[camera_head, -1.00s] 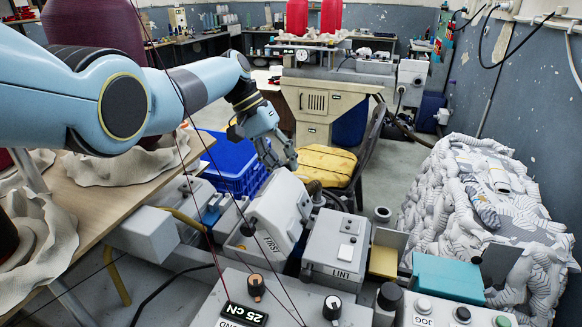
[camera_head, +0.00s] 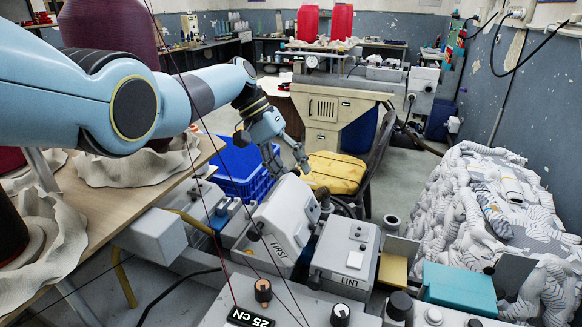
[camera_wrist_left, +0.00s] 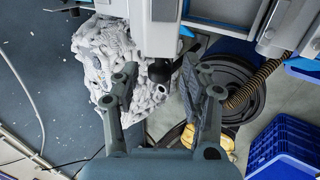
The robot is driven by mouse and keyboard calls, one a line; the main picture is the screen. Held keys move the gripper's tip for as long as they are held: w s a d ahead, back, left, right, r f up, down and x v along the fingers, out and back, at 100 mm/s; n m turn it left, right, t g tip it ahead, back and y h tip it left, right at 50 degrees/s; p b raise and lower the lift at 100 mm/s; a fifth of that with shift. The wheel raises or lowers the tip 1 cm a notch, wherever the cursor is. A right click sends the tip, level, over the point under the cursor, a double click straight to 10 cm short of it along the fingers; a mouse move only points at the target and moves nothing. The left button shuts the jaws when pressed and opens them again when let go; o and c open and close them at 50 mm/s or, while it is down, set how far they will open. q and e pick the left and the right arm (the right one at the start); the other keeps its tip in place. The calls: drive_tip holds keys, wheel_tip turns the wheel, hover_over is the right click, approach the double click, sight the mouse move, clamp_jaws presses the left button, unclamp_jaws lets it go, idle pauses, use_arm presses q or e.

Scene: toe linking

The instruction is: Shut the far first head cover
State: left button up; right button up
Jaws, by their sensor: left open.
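The head cover marked FIRST (camera_head: 287,217) is a pale grey, slanted housing in the middle of the head view. It stands tilted over its grey base (camera_head: 236,234), and I cannot tell its exact opening angle. My left gripper (camera_head: 290,166) is open and empty, just behind and above the cover's top edge. In the left wrist view the two fingers (camera_wrist_left: 160,88) are spread apart. A black round knob (camera_wrist_left: 159,70) below a white machine part (camera_wrist_left: 156,35) shows between them. Contact with the cover cannot be made out. My right gripper is not in view.
A grey LINT box (camera_head: 345,250) stands right of the cover. A blue crate (camera_head: 238,185) and a yellow-seated chair (camera_head: 335,172) lie behind. A wooden table (camera_head: 130,200) is at left. A pile of white socks (camera_head: 480,210) fills the right. Thin red threads cross the view.

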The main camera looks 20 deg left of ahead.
use_arm(q)
drive_tip(key=v, duration=1.2)
drive_tip(key=shift+c, duration=0.3)
